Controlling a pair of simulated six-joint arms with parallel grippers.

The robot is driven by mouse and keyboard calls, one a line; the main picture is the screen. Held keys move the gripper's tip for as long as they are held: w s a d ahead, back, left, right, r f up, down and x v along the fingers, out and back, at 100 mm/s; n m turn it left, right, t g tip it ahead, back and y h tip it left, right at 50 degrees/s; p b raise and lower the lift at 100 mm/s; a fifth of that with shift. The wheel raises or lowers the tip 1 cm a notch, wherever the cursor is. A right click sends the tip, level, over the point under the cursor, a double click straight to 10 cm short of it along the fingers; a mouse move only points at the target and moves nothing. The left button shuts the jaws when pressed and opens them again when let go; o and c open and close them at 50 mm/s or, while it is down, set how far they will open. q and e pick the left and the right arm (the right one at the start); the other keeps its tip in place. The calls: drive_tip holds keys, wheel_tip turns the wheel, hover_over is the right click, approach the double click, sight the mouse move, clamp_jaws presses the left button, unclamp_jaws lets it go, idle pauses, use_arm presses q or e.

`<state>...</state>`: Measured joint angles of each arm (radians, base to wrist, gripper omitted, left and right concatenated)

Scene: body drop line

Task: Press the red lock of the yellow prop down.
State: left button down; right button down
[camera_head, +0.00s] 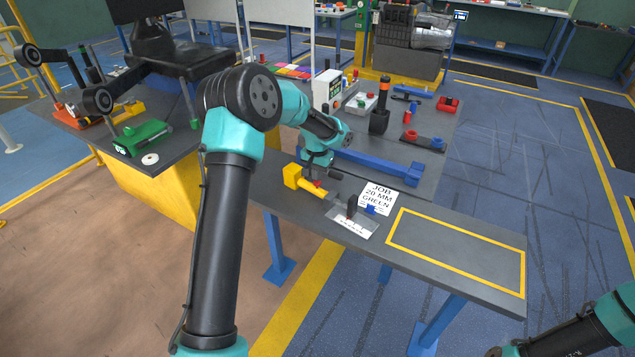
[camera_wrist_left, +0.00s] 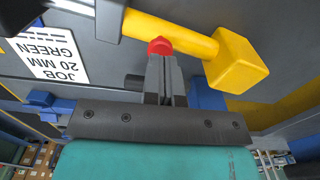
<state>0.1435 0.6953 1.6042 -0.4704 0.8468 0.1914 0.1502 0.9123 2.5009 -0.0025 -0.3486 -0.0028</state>
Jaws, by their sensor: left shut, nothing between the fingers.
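The yellow prop (camera_head: 292,176) lies on the narrow grey bench, a bar with a thick block at one end. In the left wrist view the prop (camera_wrist_left: 238,62) crosses the top. Its red lock (camera_head: 317,184) sits on the bar; in the left wrist view the red lock (camera_wrist_left: 160,45) shows right at my fingertips. My left gripper (camera_wrist_left: 161,62) is shut with nothing held, its fingers pointing at the lock. Whether they touch it I cannot tell. In the head view the left gripper (camera_head: 316,173) is small and partly hides the prop.
A white job card (camera_head: 378,196) reading "20 MM GREEN" lies right of the prop. A metal plate with a white label (camera_head: 352,222) lies at the near edge. A blue bar (camera_head: 362,166) lies behind. A yellow-outlined area (camera_head: 455,252) on the bench's right is empty.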

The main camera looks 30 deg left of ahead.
use_arm(q)
drive_tip(key=shift+f, duration=1.35)
drive_tip(key=shift+r, duration=0.1)
wheel_tip(320, 180, up, 9)
idle(1.3)
idle(0.3)
